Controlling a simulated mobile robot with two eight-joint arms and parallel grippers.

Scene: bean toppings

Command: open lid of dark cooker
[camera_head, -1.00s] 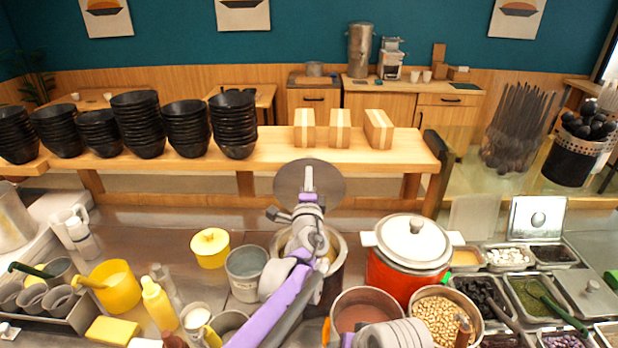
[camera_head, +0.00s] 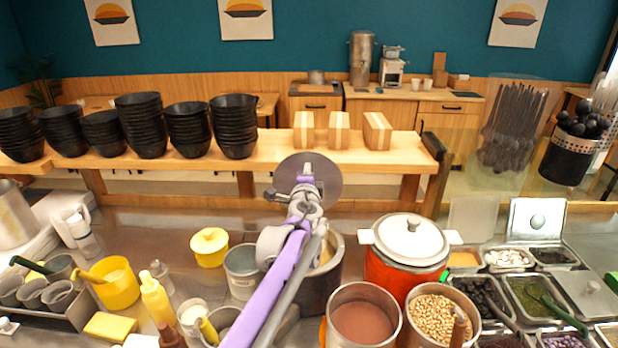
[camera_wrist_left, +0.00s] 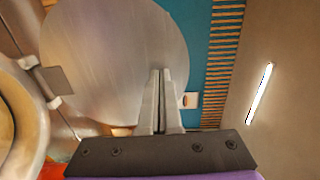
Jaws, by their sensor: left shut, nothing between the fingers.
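The dark cooker (camera_head: 320,290) stands on the counter, partly covered by my left arm. Its round grey lid (camera_head: 328,178) is up, standing steeply above the cooker's rim. My left gripper (camera_head: 307,172) is in front of the lid, shut with nothing between its fingers. In the left wrist view, the shut fingers (camera_wrist_left: 158,100) overlap the lower right part of the lid disc (camera_wrist_left: 110,45). Whether they touch it I cannot tell. Part of the cooker's rim (camera_wrist_left: 35,125) shows at left there. My right gripper is not in view.
A red cooker (camera_head: 390,275) with a closed lid stands to the right. A grey pot (camera_head: 243,272) and a yellow lidded pot (camera_head: 210,248) stand to the left. A pot of brown liquid (camera_head: 363,320) and a bean pot (camera_head: 437,318) are in front. A wooden shelf (camera_head: 275,155) runs behind.

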